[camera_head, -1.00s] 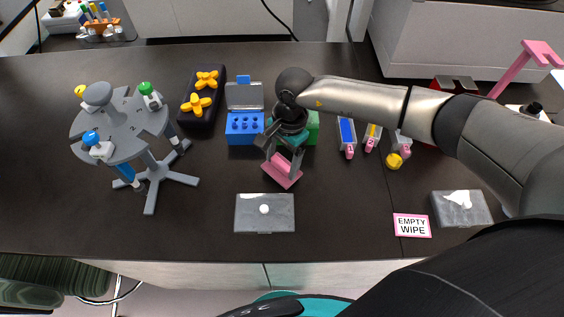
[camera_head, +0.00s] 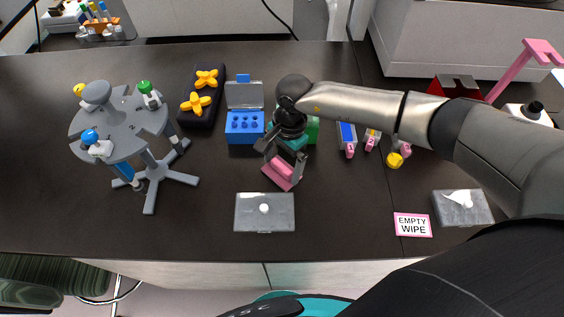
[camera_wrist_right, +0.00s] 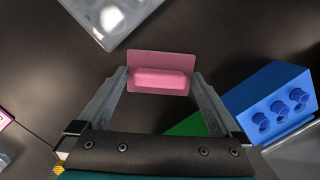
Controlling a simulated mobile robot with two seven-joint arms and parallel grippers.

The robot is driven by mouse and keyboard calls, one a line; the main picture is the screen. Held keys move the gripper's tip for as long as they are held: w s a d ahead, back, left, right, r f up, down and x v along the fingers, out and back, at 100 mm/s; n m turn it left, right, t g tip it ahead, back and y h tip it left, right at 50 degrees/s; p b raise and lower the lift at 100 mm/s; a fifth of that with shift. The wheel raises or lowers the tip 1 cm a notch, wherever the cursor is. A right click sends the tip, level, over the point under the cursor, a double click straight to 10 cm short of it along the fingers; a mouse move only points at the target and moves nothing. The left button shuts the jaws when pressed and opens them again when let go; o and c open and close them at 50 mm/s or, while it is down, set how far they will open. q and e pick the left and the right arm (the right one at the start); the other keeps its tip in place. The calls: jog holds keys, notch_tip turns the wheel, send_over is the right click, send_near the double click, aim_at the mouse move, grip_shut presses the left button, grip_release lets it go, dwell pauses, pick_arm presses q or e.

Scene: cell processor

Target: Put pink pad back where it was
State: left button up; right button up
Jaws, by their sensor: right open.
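The pink pad (camera_head: 283,172), a thin plate with a raised ridge, lies at the middle of the dark table, behind a grey lidded case. My right gripper (camera_head: 282,164) is over it with its fingers apart. In the right wrist view the ridge of the pink pad (camera_wrist_right: 160,78) lies between the tips of the open right gripper (camera_wrist_right: 160,88). Gaps show between the ridge and the fingers, so they do not clamp it. Whether the fingers touch the plate is unclear. My left gripper is out of view.
The grey case (camera_head: 264,222) lies in front of the pad. A grey tube stand (camera_head: 120,135) is at left, an EMPTY WIPE card (camera_head: 412,225) at right. The front-left table is clear.

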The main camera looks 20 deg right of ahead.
jog(key=shift+r, duration=0.2)
jog(key=shift+w+r, duration=0.1)
jog(key=shift+r, duration=0.25)
notch_tip(320, 180, up, 11)
jog(key=d, duration=0.1)
jog(key=shift+w+d+b, duration=0.3)
jog(key=shift+w+b, duration=0.05)
jog(key=shift+b, duration=0.1)
jog(key=shift+c, duration=0.2)
dwell(0.4)
